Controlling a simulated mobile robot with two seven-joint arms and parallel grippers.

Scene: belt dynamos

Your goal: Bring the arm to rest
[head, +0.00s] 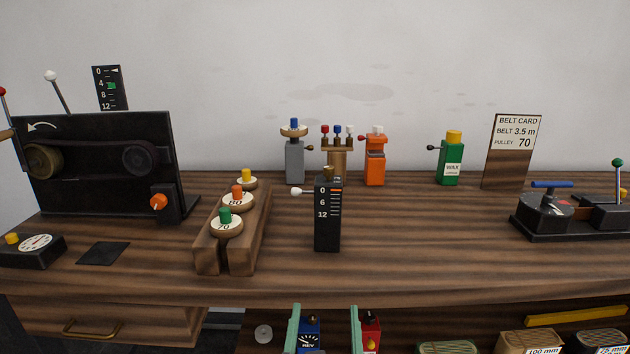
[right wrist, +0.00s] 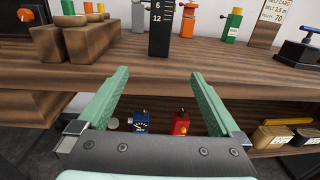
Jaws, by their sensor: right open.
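My right gripper (head: 325,311) shows at the bottom of the head view as two pale green fingers, apart, with nothing held between them. In the right wrist view the gripper (right wrist: 179,80) is open and empty, in front of the bench's front edge. A blue device (head: 309,334) and a red device (head: 370,332) show on the shelf under the bench, beyond the fingers. Whether a finger touches anything is not seen, but a gap to the bench shows. My left gripper is not in view.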

